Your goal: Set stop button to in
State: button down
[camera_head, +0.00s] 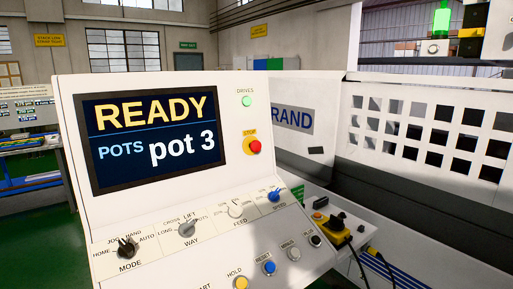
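The stop button (254,147) is a red mushroom head on a yellow plate marked STOP (249,133). It sits on the right side of the machine's white control panel, beside the screen (151,135). The red head appears to stand out from the panel, but I cannot tell for sure whether it is in or out. The screen reads "READY" and "POTS pot 3". My gripper is not in view, and nothing covers the button.
A green DRIVES lamp (247,101) sits above the stop button. Below are the MODE knob (127,248), more rotary knobs, the yellow HOLD button (241,283) and the blue RESET button (269,267). A yellow-and-black box (331,229) lies on the ledge at right. A perforated guard (430,135) stands behind.

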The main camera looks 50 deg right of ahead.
aim_at(255, 145)
jog(key=i+j, duration=0.1)
jog(key=i, duration=0.2)
jog(key=i+j+z, duration=0.1)
jog(key=i+z, duration=0.15)
jog(key=z, duration=1.35)
